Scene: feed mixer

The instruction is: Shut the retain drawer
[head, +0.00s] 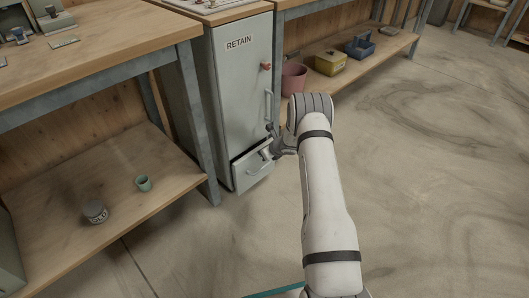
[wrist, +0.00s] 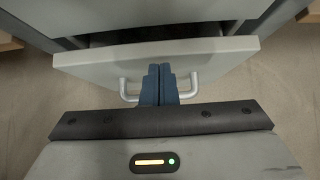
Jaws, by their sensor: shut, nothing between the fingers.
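The retain drawer (head: 249,170) is the grey drawer at the bottom of the narrow cabinet labelled RETAIN (head: 240,85). In the wrist view the drawer (wrist: 215,55) stands partly open, with a dark gap behind its front. Its pale bar handle (wrist: 193,90) shows on both sides of my fingers. My gripper (wrist: 160,70) is shut and empty, its blue fingertips in front of the drawer front, over the middle of the handle. I cannot tell whether the fingertips touch the front. In the head view my gripper (head: 270,142) is beside the drawer and partly hides it.
A pink bucket (head: 293,79) and a yellow box (head: 330,62) sit on the right shelf. Concrete floor (head: 430,150) at right is clear.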

